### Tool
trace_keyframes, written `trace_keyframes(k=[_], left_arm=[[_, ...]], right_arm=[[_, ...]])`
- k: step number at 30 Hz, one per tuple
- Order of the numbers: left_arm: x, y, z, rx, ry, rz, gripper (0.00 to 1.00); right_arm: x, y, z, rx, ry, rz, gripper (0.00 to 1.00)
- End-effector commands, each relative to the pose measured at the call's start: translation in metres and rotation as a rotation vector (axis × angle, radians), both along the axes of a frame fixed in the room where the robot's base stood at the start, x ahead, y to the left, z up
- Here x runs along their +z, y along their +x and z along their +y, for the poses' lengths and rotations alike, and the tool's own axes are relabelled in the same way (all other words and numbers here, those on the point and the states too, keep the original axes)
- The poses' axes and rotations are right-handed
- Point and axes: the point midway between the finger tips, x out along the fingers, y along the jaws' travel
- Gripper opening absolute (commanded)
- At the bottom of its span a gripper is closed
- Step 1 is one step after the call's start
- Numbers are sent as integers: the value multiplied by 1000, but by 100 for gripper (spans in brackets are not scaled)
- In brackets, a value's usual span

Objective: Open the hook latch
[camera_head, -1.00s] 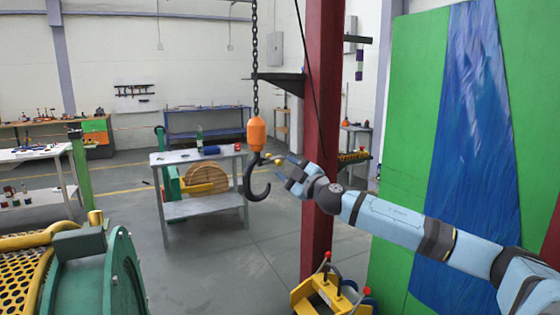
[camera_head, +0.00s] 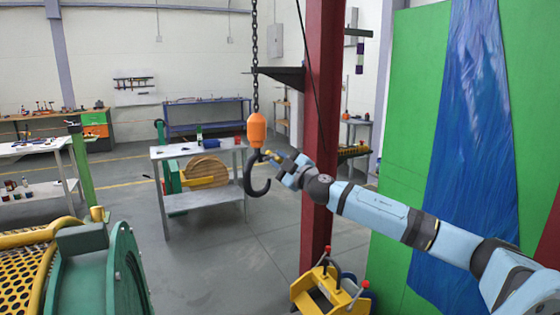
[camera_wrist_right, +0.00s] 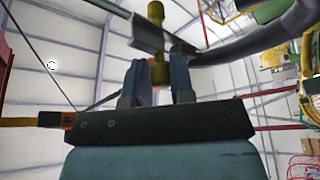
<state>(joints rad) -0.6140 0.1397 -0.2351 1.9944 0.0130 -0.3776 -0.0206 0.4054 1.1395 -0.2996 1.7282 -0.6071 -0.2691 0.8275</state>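The dark crane hook (camera_head: 259,182) hangs on a chain under an orange block (camera_head: 256,131). It also shows as a thick dark curve at the upper right of the right wrist view (camera_wrist_right: 262,42). The hook latch (camera_wrist_right: 148,34) appears there as a grey metal bar with a yellow knob above it and a yellow piece below. My right gripper (camera_head: 273,160) is close beside the hook's right side. In the right wrist view its two fingers (camera_wrist_right: 158,82) stand apart, with the yellow piece between or just behind them; contact is unclear. My left gripper is not in view.
A red column (camera_head: 322,120) stands just right of the hook, behind my right arm. A grey worktable (camera_head: 190,150) is behind the hook. A yellow crate-like device (camera_head: 320,292) sits below on the floor. Green and yellow machinery (camera_head: 90,265) fills the lower left.

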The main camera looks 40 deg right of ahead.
Motion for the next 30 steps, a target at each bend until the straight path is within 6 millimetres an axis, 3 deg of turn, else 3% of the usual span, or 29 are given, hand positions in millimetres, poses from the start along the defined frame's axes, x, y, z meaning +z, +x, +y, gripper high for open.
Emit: trace_keyframes(k=[5, 13, 24, 25, 27, 30], left_arm=[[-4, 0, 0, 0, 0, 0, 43], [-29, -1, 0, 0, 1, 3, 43], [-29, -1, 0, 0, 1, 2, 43], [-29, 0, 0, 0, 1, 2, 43], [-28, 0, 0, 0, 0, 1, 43], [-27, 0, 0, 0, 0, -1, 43]], right_arm=[[-1, 0, 0, -1, 16, -8, 0], [-7, 0, 0, -2, 183, -63, 0], [-4, 0, -1, -4, 211, -71, 0], [-4, 0, -1, -4, 211, -71, 26], [-5, 0, -1, -3, 211, -70, 42], [-5, 0, -1, -2, 211, -69, 44]])
